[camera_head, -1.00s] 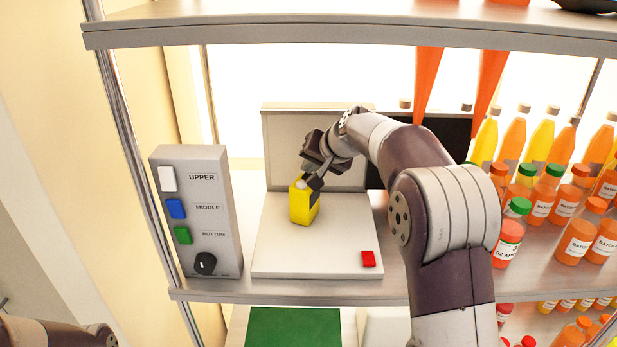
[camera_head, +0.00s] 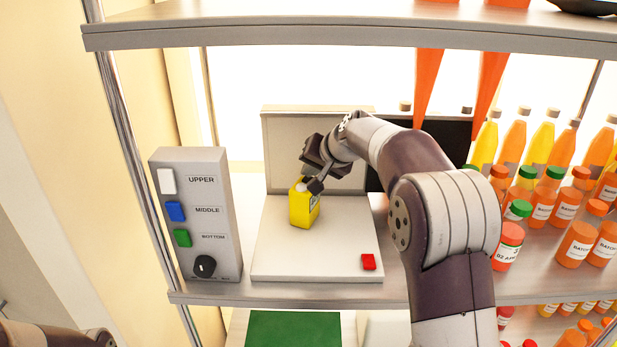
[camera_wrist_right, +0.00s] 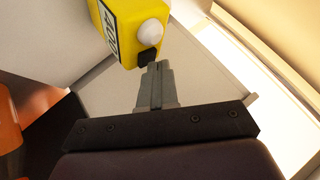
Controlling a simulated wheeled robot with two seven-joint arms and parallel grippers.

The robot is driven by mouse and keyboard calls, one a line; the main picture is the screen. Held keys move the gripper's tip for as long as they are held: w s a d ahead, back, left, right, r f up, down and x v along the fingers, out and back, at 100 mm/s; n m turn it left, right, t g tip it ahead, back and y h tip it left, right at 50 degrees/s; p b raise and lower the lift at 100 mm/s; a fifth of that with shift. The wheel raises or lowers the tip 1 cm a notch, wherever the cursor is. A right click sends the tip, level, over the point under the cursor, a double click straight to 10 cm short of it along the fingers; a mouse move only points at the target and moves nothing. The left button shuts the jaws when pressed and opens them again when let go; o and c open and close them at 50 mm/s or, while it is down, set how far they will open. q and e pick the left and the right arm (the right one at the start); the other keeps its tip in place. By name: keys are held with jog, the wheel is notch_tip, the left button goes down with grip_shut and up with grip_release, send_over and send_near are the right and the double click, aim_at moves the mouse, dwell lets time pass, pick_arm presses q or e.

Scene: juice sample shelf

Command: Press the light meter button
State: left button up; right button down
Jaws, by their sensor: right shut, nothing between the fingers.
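The light meter (camera_head: 302,208) is a small yellow box standing upright on a white platform. In the right wrist view the yellow meter (camera_wrist_right: 130,18) shows a white dome, a dark button (camera_wrist_right: 148,55) below it and a label on its side. My right gripper (camera_head: 317,184) is shut and empty. Its fingertips (camera_wrist_right: 156,66) are at the dark button; I cannot tell whether they touch or press it. In the head view the gripper hides part of the meter's right upper side. My left gripper is not in view; only a piece of my left arm shows at bottom left.
The white platform (camera_head: 290,265) has a red button (camera_head: 368,262) at its front right. A grey control box (camera_head: 205,215) with white, blue and green switches and a black knob stands to the left. Several juice bottles (camera_head: 577,243) fill the right. A shelf (camera_head: 350,30) runs above.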

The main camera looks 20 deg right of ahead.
jog(key=shift+r+p, duration=0.4)
jog(key=shift+r, duration=0.25)
notch_tip(320, 180, up, 6)
jog(key=p, duration=0.5)
dwell(1.7)
